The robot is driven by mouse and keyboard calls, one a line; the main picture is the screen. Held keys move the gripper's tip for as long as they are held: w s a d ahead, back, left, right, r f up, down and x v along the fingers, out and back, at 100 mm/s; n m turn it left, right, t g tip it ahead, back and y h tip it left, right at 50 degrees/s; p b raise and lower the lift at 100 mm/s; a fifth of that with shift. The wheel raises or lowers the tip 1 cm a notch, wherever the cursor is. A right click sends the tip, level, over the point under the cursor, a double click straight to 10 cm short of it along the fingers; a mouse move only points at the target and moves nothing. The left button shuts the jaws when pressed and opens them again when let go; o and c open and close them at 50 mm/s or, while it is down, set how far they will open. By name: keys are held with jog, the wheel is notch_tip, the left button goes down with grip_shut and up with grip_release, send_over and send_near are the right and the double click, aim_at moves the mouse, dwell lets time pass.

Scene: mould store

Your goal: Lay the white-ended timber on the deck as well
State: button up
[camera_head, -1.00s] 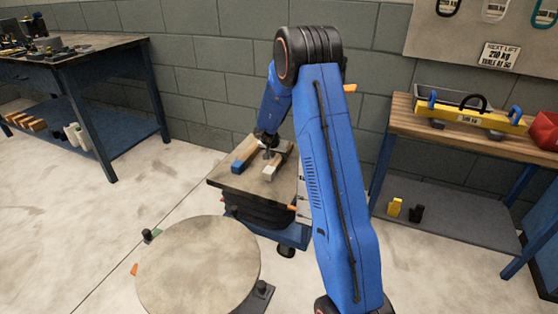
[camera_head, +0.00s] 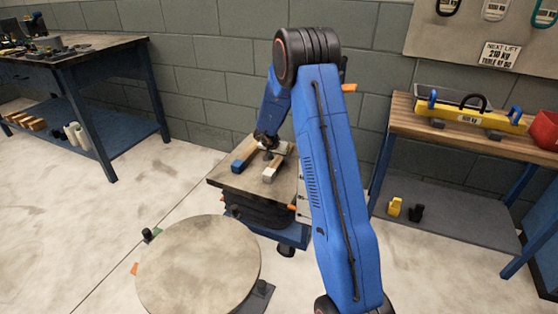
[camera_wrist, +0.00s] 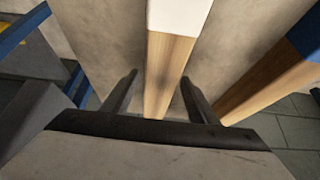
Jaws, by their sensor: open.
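The white-ended timber (camera_head: 273,169) lies on the deck (camera_head: 226,180) of the low cart, its white end toward the camera. In the wrist view this timber (camera_wrist: 170,60) runs between the two fingers of my gripper (camera_wrist: 158,79). The gripper is open, with a visible gap on each side of the wood. In the head view my gripper (camera_head: 268,151) is low over the timber's far part and hides some of it. The blue-ended timber (camera_head: 245,155) lies on the deck to the left, roughly parallel and apart; it also shows in the wrist view (camera_wrist: 268,80).
A round table (camera_head: 198,268) stands in front of the cart. A block wall (camera_head: 195,80) is close behind it. A wooden bench (camera_head: 400,112) with a yellow lifting beam (camera_head: 470,116) is at the right, and a dark workbench (camera_head: 70,57) at the left.

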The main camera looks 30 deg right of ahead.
jog(key=v, duration=1.1)
jog(key=shift+s+a+r, duration=0.1)
jog(key=shift+s+r, duration=0.05)
jog(key=shift+r, duration=0.2)
jog(key=a+r+n+t+y, duration=0.1)
jog(key=a+r+n+t, duration=0.2)
jog(key=r, duration=0.6)
jog(key=a+r+t+y, duration=0.1)
jog(key=a+r+t, duration=0.35)
jog(key=r, duration=0.55)
jog(key=s+a+r+n+y, duration=0.5)
jog(key=s+a+r, duration=0.3)
jog(key=s+a, duration=0.4)
jog(key=s+a+f+n+g+y, duration=0.1)
jog(key=s+a, duration=0.1)
jog(key=s, duration=0.7)
jog(key=s+a+f+n+g+y, duration=0.1)
jog(key=s+a+n+g, duration=0.15)
jog(key=s, duration=0.75)
jog(key=s+d+f+g+h, duration=0.1)
jog(key=s+d+f+h, duration=0.1)
jog(key=s, duration=0.7)
jog(key=s+d+f+m+g+h, duration=0.1)
jog(key=s+d+f, duration=0.3)
jog(key=s, duration=0.5)
jog(key=shift+d+f+g+h, duration=0.2)
jog(key=shift+f+g+h, duration=0.2)
jog(key=shift+f+h, duration=0.15)
